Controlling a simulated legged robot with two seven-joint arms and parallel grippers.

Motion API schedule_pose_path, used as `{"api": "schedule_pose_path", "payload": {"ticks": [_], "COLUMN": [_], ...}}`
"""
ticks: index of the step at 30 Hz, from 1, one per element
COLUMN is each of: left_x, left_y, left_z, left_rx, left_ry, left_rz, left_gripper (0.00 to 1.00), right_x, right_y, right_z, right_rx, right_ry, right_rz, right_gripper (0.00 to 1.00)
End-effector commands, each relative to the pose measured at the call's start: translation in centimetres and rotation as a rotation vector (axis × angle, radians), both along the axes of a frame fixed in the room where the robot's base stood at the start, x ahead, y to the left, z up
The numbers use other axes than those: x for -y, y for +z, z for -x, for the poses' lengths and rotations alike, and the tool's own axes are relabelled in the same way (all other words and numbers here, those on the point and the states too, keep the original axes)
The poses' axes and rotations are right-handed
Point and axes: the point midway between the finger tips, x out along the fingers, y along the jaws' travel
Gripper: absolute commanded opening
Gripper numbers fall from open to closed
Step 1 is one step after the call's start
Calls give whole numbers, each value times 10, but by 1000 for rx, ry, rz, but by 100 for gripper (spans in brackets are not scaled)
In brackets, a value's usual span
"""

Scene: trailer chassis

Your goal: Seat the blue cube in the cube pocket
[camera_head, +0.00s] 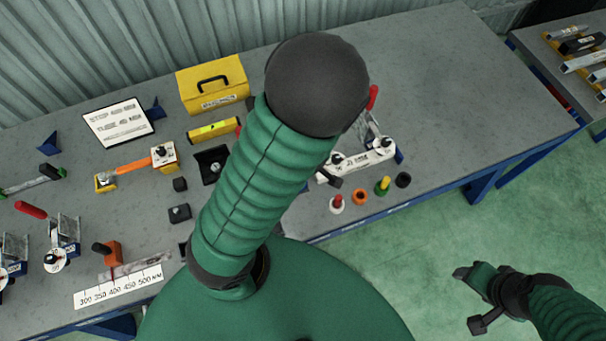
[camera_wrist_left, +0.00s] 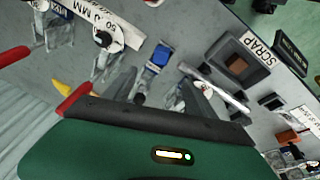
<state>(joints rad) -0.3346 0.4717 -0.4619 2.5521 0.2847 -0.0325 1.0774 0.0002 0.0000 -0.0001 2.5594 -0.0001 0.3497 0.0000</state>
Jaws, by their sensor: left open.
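A small blue block (camera_wrist_left: 160,55) shows beyond the fingers of my left gripper (camera_wrist_left: 160,95) in the left wrist view; I cannot tell whether it is the blue cube. That gripper is open, with its two dark fingers spread apart and nothing seen held. In the head view my green left arm hides the left gripper and part of the bench. My right gripper (camera_head: 474,296) hangs over the floor at the lower right, its fingers apart and empty. I cannot pick out the cube pocket with certainty.
The grey bench (camera_head: 450,90) holds a yellow toolbox (camera_head: 212,84), a dark tray (camera_head: 210,165), two small dark blocks (camera_head: 179,213) and a white clamp fixture (camera_head: 360,160). The wrist view shows a scrap tray (camera_wrist_left: 262,52) with a brown piece. The bench's right part is clear.

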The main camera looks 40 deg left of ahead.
Motion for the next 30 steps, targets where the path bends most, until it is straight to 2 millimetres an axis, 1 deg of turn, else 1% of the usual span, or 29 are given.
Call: {"api": "schedule_pose_path", "payload": {"ticks": [4,9,12,15,20,23,24,27,30], "left_x": [-8,-18,-22,-25,-29,-33,-34,-37,-38], "left_y": [-35,-75,-96,-108,-121,-137,-145,-158,-161], "left_z": [-2,-10,-15,-18,-19,-21,-22,-25,-27], "left_rx": [-2,-5,-3,-1,-1,-3,-2,-2,2], "left_ry": [17,12,9,9,7,6,6,6,6], "left_rz": [1,1,2,2,3,2,4,3,3], "left_gripper": [65,65,65,65,65,65,65,65,65], "right_x": [0,0,0,0,0,0,0,0,0], "right_y": [-18,-22,-21,-21,-16,-10,-9,-9,-9], "right_z": [1,1,1,0,0,0,0,0,0], "right_rx": [-1,-1,-1,-1,-1,-1,-1,-1,-1], "right_ry": [0,0,0,0,0,0,0,0,0], "right_rz": [0,0,0,0,0,0,0,0,0], "right_gripper": [61,61,61,61,61,61,61,61,61]}}
